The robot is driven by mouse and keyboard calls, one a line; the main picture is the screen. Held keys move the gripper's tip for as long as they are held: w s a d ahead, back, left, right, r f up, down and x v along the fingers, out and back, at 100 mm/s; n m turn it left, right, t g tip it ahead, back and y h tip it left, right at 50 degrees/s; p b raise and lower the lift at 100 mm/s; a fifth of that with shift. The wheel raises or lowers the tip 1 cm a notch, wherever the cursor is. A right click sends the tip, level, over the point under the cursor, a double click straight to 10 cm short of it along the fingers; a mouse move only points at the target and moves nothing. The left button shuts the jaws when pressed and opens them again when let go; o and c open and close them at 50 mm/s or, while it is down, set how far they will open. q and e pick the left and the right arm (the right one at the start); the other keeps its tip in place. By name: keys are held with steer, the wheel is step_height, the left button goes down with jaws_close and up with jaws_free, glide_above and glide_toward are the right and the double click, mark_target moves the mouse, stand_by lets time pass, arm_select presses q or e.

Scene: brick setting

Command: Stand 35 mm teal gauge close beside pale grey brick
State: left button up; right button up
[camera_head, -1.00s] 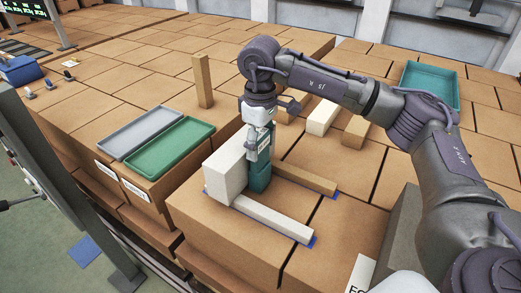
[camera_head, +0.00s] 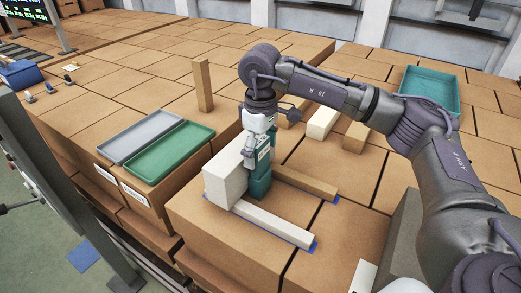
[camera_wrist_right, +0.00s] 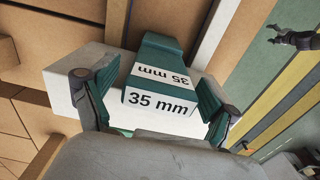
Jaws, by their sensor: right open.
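The teal gauge (camera_head: 260,180) stands upright on the brown block surface, close against the right side of the pale grey brick (camera_head: 223,180); any narrow gap between them is hidden. The gauge's labels read 35 mm in the right wrist view (camera_wrist_right: 160,88), where the brick (camera_wrist_right: 62,92) shows behind it. My right gripper (camera_head: 256,155) is open at the gauge's upper part. In the wrist view its fingers (camera_wrist_right: 152,103) are on either side of the gauge, with room on the left. A dark part at the left edge (camera_head: 20,201) may be my left gripper; its jaws are unclear.
A white bar (camera_head: 275,224) and a brown bar (camera_head: 305,183) lie on blue strips around the gauge. Green (camera_head: 170,150) and grey (camera_head: 140,133) trays lie left. A tall wooden post (camera_head: 203,85) and a teal tray (camera_head: 432,89) stand farther back.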

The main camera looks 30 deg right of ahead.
steer(key=shift+r+b, duration=0.35)
steer(key=shift+r, duration=0.25)
step_height(320, 180, up, 10)
steer(key=shift+b, duration=0.8)
steer(key=shift+r, duration=0.5)
